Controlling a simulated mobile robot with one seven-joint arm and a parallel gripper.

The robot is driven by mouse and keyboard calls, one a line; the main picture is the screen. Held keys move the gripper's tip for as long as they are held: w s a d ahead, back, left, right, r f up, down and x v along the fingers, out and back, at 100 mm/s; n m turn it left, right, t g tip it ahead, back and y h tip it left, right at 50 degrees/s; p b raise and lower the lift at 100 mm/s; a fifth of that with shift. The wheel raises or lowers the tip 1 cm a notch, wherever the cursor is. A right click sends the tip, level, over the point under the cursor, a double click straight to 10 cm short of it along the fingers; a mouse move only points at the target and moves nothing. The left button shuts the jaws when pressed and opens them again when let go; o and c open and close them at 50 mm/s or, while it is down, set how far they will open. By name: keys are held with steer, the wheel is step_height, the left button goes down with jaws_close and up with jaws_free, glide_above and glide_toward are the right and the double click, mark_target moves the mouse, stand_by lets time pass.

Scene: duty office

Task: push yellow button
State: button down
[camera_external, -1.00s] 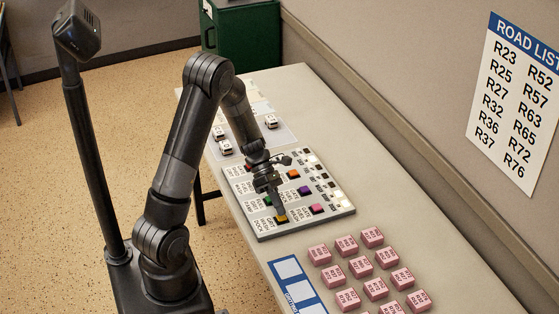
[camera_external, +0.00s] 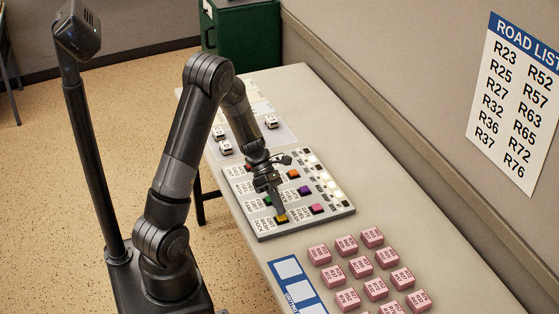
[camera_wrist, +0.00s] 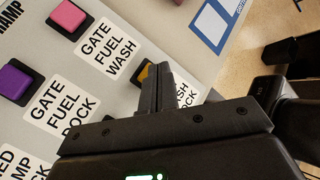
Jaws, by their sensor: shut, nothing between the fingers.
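The yellow button (camera_external: 281,218) sits in a black frame near the front edge of the grey button panel (camera_external: 262,232) on the table. My gripper (camera_external: 279,212) is shut and points down, its fingertips at or just above the yellow button. In the wrist view the shut fingers (camera_wrist: 164,75) cover most of the yellow button (camera_wrist: 144,72), and only its left edge shows. I cannot tell whether the fingertips touch it or whether it is pressed down.
A pink button (camera_external: 317,208) and a purple button (camera_external: 304,190) are close by on the panel, with printed labels beside the buttons. Several pink blocks (camera_external: 361,267) and a blue-and-white card (camera_external: 290,270) lie nearer the camera.

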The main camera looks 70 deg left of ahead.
steer(key=shift+r, duration=3)
steer(key=s+d+r+m+t+y, duration=0.1)
steer(key=s+d+r+m+y, duration=0.3)
steer(key=r+m, duration=0.5)
steer(key=s+d+r+m+t+y, duration=0.2)
steer(key=s+d+r+m+y, duration=0.3)
steer(key=m, duration=1.5)
steer(key=s+d+r, duration=0.3)
steer(key=s+r, duration=0.1)
steer(key=shift+s+d+r+t, duration=0.15)
steer(key=shift+d+r+t, duration=0.15)
steer(key=shift+r, duration=0.1)
